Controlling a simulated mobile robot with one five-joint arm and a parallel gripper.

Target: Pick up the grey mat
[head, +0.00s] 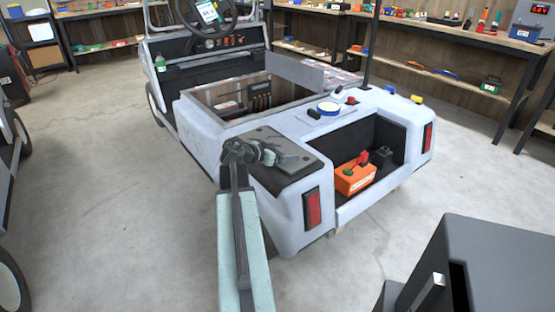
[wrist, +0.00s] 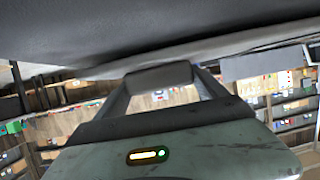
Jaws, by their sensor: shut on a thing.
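The grey mat (head: 294,161) is a flat dark grey sheet at the rear left corner of the pale cart's deck. My gripper (head: 268,153) is at the mat's left part and shut on it. In the wrist view the jaws (wrist: 160,76) meet the mat (wrist: 150,30), whose dark grey surface fills the top of the picture. My gripper and arm hide part of the mat in the head view. I cannot tell whether the mat is clear of the deck.
The cart's open bay (head: 240,95) lies behind the mat. To its right are a blue-rimmed round thing (head: 328,108) on the deck and an orange box (head: 354,178) in the rear recess. A dark grey cabinet (head: 490,260) stands at front right. The floor (head: 120,210) left of the cart is clear.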

